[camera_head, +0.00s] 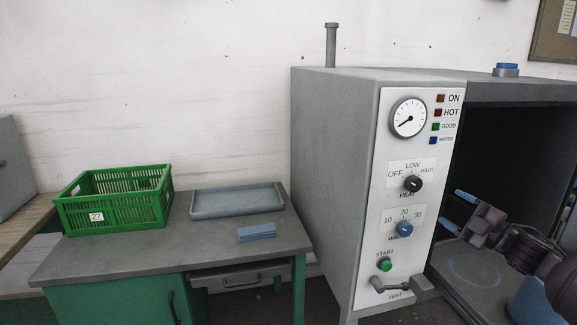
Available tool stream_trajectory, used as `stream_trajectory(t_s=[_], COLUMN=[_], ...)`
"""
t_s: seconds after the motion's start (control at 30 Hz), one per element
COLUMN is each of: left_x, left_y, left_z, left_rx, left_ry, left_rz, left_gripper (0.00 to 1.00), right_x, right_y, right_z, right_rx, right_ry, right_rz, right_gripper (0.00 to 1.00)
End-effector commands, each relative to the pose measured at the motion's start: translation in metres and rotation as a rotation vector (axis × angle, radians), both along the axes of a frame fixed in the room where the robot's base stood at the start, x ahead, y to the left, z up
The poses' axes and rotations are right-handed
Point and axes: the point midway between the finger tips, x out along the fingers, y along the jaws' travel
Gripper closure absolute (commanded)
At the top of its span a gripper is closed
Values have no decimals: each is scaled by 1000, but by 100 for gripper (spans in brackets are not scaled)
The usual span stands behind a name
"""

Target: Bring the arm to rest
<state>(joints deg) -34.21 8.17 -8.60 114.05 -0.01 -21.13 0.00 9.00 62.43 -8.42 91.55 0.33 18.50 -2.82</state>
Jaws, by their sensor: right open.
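My right arm comes in at the right edge, with dark purple links and a blue part low down. Its gripper (457,210) points left, in front of or inside the dark opening of the grey machine (335,150); I cannot tell which. Its two blue-tipped fingers are apart, with nothing seen between them. The fingertips are near the right side of the machine's white control panel (436,165); I cannot tell whether they touch it. My left gripper is not in view.
The panel has a gauge (408,118), knobs, a green start button (384,264) and a vent lever (391,286). On the left, a bench (180,255) bears a green crate (115,205), a grey tray (236,207) and a blue block (257,232).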

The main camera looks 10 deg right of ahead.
Motion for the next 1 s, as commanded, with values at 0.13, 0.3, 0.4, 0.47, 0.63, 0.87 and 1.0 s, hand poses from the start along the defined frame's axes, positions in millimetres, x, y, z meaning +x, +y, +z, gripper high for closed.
stream_trajectory(t_s=[0.13, 0.3, 0.4, 0.47, 0.63, 0.87, 1.0], left_x=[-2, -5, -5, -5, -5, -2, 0], left_y=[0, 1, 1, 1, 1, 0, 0], left_z=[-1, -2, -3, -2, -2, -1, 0], left_rx=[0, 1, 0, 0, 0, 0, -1], left_ry=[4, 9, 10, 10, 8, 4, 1], left_rz=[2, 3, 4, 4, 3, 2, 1], left_gripper=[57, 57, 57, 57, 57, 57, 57], right_x=[4, 7, 1, -4, -30, -97, -146], right_y=[-6, 6, 21, 29, 58, 111, 143], right_z=[-3, -13, -40, -57, -117, -210, -255], right_rx=[3, 41, 98, 132, 246, 455, 586], right_ry=[33, 85, 140, 175, 293, 501, 619], right_rz=[-57, -128, -163, -182, -238, -332, -393], right_gripper=[31, 31, 31, 31, 31, 31, 31])
